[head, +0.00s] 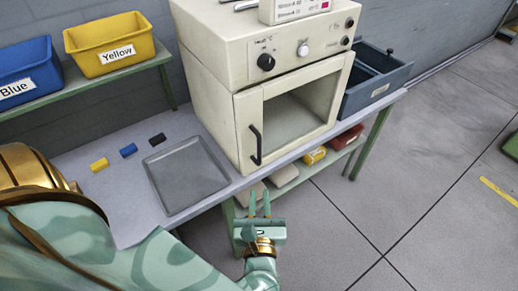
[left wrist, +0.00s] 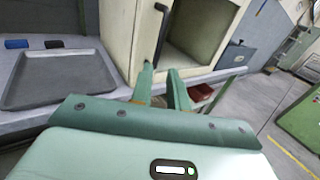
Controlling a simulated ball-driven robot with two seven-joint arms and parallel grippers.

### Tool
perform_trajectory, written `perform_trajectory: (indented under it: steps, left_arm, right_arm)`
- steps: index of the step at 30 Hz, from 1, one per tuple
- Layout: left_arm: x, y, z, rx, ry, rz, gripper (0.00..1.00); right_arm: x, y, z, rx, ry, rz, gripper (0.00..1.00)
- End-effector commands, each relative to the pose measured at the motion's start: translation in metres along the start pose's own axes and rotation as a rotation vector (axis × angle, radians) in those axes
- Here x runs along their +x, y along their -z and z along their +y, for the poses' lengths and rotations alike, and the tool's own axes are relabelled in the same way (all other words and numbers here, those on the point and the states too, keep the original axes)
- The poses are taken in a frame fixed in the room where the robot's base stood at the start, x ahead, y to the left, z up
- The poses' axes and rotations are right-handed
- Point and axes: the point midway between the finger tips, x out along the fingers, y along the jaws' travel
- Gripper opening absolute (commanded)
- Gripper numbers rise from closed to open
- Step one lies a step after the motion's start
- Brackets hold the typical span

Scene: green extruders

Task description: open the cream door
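The cream door (head: 249,118) is on the front of a boxy cream oven (head: 205,70) and looks shut. It has a large window (head: 300,110) and a black upright bar handle (head: 256,145) near its left edge. The handle also shows in the left wrist view (left wrist: 161,28), above my fingers. My left gripper (head: 259,202) is just in front of the bench edge, below the handle in the picture and apart from it. Its two fingers (left wrist: 161,78) stand apart with nothing between them. My right gripper is in neither view.
A grey tray (head: 187,208) and small yellow, blue and black blocks (head: 129,150) lie on the bench left of the oven. Blue (head: 28,72) and yellow (head: 110,45) bins stand on a shelf. A blue-grey drawer box (head: 372,82) is right of the oven. The floor in front is clear.

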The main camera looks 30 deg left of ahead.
Motion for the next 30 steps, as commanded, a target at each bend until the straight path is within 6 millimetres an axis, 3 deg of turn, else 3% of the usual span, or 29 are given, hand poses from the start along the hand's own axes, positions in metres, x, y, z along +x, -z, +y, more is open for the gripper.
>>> perform_trajectory:
  steps: [12,18,24,30]
  left_arm:
    - [0.098,-0.003,0.0,0.007,0.002,-0.008,0.17]
    - [0.136,-0.003,-0.001,0.007,0.003,-0.007,0.17]
    - [0.154,-0.002,0.0,0.007,0.002,-0.005,0.17]
    - [0.156,-0.002,0.0,0.007,0.003,-0.004,0.17]
  right_arm:
    - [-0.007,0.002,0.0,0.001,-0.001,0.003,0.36]
    - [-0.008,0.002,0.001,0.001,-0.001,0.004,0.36]
    - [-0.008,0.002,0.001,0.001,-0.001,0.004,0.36]
    - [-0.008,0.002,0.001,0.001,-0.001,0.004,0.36]
